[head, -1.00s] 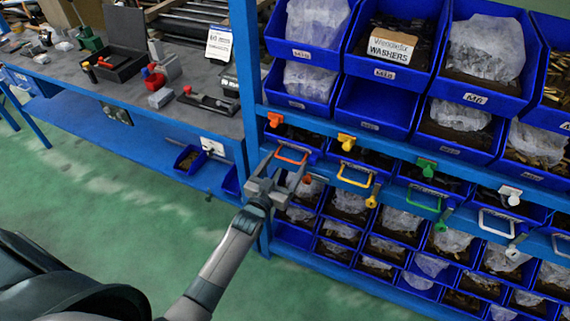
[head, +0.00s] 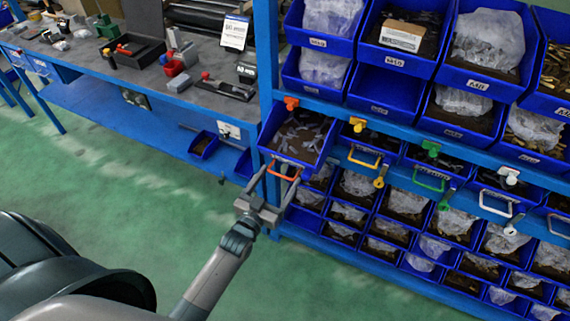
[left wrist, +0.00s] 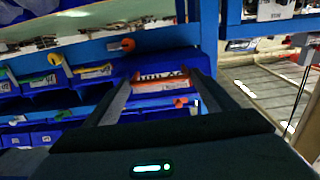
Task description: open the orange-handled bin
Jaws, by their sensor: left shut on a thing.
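The orange-handled bin (head: 297,137) is a blue bin with dark contents, pulled partly out of the rack. Its orange handle (head: 284,173) is on the front face. My left gripper (head: 277,184) is shut on the orange handle, with a finger at each side of it. An orange latch (head: 291,103) sits on the rack rail above the bin. My right gripper is not in view.
Bins with yellow (head: 365,160), green (head: 430,181) and white (head: 497,204) handles stay in the rack to the right. Larger blue bins stand above, smaller ones below. A workbench (head: 210,99) with tools is at the left. The green floor (head: 125,190) in front is clear.

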